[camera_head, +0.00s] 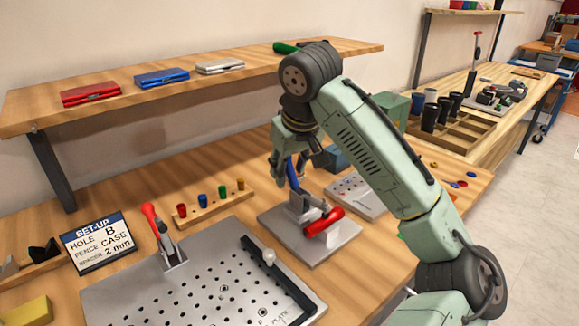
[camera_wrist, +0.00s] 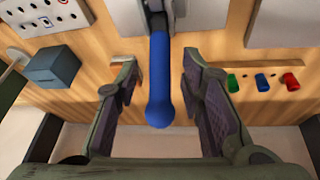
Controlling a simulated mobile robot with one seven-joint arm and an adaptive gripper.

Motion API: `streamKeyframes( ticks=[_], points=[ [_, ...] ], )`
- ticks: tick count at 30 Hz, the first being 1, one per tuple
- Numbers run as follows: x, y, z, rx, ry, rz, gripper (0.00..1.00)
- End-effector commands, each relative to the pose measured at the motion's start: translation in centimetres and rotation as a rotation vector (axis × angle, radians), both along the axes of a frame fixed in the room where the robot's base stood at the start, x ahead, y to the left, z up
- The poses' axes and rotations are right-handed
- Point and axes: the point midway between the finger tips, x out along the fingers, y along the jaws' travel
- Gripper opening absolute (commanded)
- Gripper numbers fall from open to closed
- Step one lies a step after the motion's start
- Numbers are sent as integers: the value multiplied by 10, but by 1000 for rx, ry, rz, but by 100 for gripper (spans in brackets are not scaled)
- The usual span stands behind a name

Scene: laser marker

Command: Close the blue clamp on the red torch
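The blue clamp's handle (camera_head: 292,176) stands up steeply from a metal clamp on a small grey plate (camera_head: 342,244). The red torch (camera_head: 324,222) lies at the clamp on that plate, beside the handle's foot. My gripper (camera_head: 290,165) is above the clamp, around the upper part of the handle and partly hiding it. In the wrist view, the blue handle (camera_wrist: 159,80) runs between the two open fingers of my gripper (camera_wrist: 160,65), with a gap on each side. The torch does not show in the wrist view.
A perforated plate with a red-handled clamp (camera_head: 160,232) lies at the front left. A rack of coloured pegs (camera_head: 215,205) stands behind it. A blue-grey box (camera_head: 334,158) is behind my gripper. The shelf (camera_head: 190,84) above carries red, blue and grey cases.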

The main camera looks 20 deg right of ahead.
Motion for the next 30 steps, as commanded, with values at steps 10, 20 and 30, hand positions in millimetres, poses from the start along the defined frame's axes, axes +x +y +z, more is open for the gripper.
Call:
streamKeyframes(
  ticks=[10, 20, 30],
  points=[
    [1, 0, -3, 0, -1, 1, 34],
    [1, 0, -3, 0, 0, 0, 12],
    [1, -1, -3, 0, -1, -2, 0]
  ],
)
